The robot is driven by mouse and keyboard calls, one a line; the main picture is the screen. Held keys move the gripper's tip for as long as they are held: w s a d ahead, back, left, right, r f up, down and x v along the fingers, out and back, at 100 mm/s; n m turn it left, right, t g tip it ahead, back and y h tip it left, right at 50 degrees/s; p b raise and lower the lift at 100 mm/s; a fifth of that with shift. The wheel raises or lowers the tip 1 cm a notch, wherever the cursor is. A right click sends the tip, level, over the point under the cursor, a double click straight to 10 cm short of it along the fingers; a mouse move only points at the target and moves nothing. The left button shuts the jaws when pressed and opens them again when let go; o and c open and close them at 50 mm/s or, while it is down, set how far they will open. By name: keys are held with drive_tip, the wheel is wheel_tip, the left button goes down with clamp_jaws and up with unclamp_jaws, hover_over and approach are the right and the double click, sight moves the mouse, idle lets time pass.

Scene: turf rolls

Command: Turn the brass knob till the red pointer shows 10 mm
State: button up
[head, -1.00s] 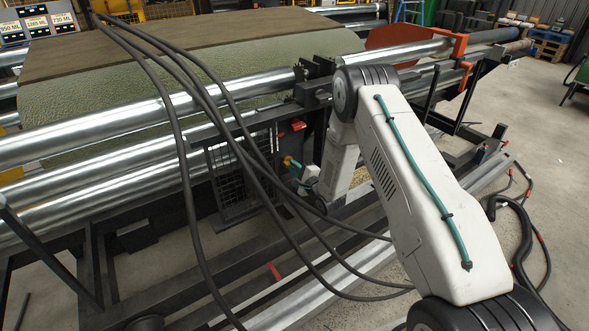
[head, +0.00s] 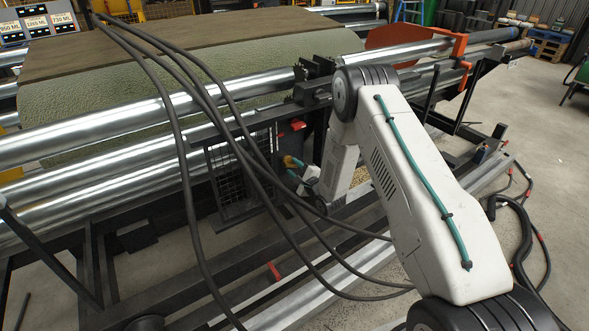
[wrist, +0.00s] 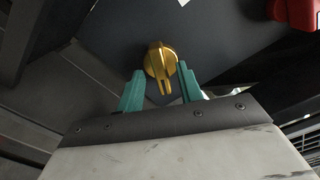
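The brass knob (wrist: 160,62) shows in the wrist view against a dark panel. It is round with a raised bar across it. My gripper (wrist: 161,82) has two teal fingers, one on each side of the knob's lower part, with gaps visible between them and the brass. It looks open. In the head view my gripper (head: 293,163) is at the dark frame below the rollers, and the knob is mostly covered by it. I cannot make out the red pointer or a millimetre scale in either view.
A red part (wrist: 292,12) sits at the upper right of the wrist view. In the head view black hoses (head: 240,150) hang left of my arm. A wire mesh guard (head: 229,178) stands left of my gripper. Steel rollers (head: 150,108) lie above.

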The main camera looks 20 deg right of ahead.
drive_tip(key=shift+r, duration=0.1)
drive_tip(key=v, duration=0.8)
drive_tip(key=shift+w, duration=0.1)
idle(0.3)
